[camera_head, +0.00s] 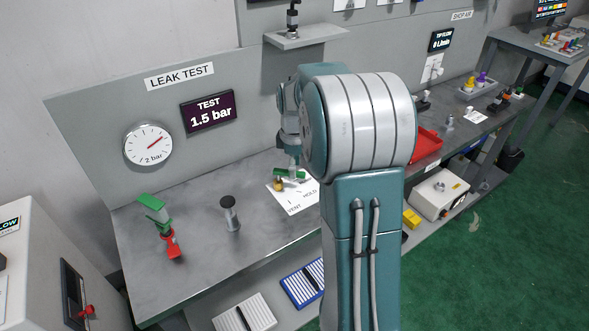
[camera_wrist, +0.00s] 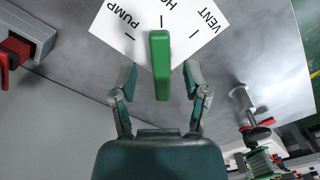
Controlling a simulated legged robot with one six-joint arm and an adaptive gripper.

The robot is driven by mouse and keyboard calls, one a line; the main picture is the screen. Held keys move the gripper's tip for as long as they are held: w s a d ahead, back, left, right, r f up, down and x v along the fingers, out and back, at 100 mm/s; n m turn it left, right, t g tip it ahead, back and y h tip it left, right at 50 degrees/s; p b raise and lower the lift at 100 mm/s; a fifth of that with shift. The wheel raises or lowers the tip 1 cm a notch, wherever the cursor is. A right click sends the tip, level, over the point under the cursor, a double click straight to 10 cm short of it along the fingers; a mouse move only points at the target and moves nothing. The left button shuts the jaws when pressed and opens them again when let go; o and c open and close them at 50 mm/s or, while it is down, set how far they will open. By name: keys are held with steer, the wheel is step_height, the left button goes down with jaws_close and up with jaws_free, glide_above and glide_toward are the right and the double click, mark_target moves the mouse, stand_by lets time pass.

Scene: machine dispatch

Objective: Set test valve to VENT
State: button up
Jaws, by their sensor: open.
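The test valve's green handle (camera_wrist: 160,62) shows in the wrist view above a white label card (camera_wrist: 132,16) marked PUMP, HO (cut off) and VENT. The handle's far end lines up with the middle tick, HOLD; the VENT tick is to its right. My gripper (camera_wrist: 160,76) is open, with one finger on each side of the handle and a visible gap on both sides. In the head view the green handle (camera_head: 291,174) and card (camera_head: 293,208) are partly hidden by my arm. A display (camera_head: 209,111) reads TEST 1.5 bar.
A round gauge (camera_head: 148,144) is on the panel. A black-topped post (camera_head: 230,213) and a red-and-green tool-like item (camera_head: 165,229) stand on the bench at left. A red tray (camera_head: 427,142) is right of my arm. Bare bench surrounds the card's left side.

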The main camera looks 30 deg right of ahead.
steer(key=shift+f, duration=0.65)
jaws_close()
steer(key=shift+s+a+m, duration=0.1)
steer(key=shift+m, duration=0.2)
steer(key=m, duration=0.2)
steer(key=s+a+m, duration=0.1)
steer(key=m, duration=0.1)
steer(key=shift+a, duration=0.2)
steer(key=shift+s+a+m, duration=0.1)
steer(key=shift+a+m, duration=0.35)
steer(key=shift+m, duration=0.65)
steer(key=shift+s+a+m, duration=0.1)
steer(key=shift+a+m, duration=0.3)
steer(key=shift+m, duration=0.7)
